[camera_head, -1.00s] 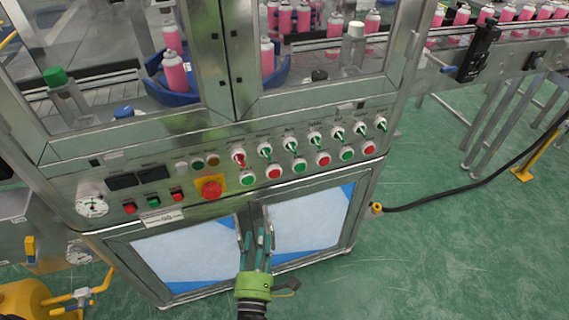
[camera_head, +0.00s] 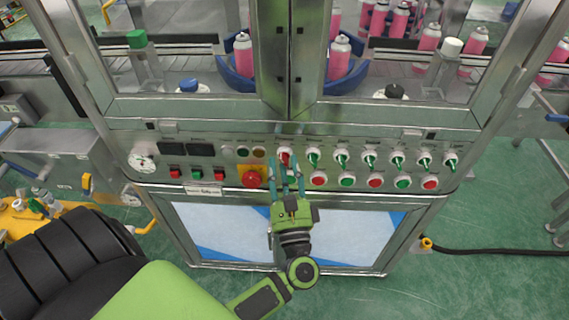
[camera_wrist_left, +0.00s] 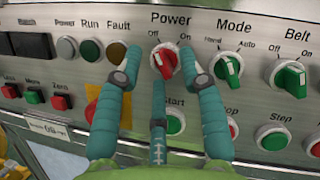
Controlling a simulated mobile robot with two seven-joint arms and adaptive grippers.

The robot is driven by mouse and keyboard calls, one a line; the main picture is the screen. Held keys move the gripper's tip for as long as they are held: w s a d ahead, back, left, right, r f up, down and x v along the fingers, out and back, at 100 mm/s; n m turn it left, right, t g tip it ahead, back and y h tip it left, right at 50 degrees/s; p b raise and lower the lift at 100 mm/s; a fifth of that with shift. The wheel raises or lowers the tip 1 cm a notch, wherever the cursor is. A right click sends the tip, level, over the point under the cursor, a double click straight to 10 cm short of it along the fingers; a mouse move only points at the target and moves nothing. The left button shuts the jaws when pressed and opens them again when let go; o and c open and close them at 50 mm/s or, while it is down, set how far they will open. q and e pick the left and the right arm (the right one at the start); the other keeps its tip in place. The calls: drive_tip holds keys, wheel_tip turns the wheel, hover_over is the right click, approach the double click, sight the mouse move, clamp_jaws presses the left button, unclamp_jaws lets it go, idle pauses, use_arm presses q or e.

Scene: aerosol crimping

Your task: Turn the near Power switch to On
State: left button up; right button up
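The near Power switch (camera_wrist_left: 163,60) is a red knob on a white round base, under the label Power with Off at left and On at right. Its handle leans up and left, toward Off. I cannot tell whether any finger touches the knob. My right gripper is not in view.
Green-handled switches, such as the Mode switch (camera_wrist_left: 228,67), stand in a row to the right. A green Start button (camera_wrist_left: 174,121) is just below the Power switch. A red emergency button (camera_head: 251,178) on a yellow plate is at lower left.

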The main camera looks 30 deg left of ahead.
use_arm(q)
drive_tip(key=shift+w+a, duration=0.1)
clamp_jaws()
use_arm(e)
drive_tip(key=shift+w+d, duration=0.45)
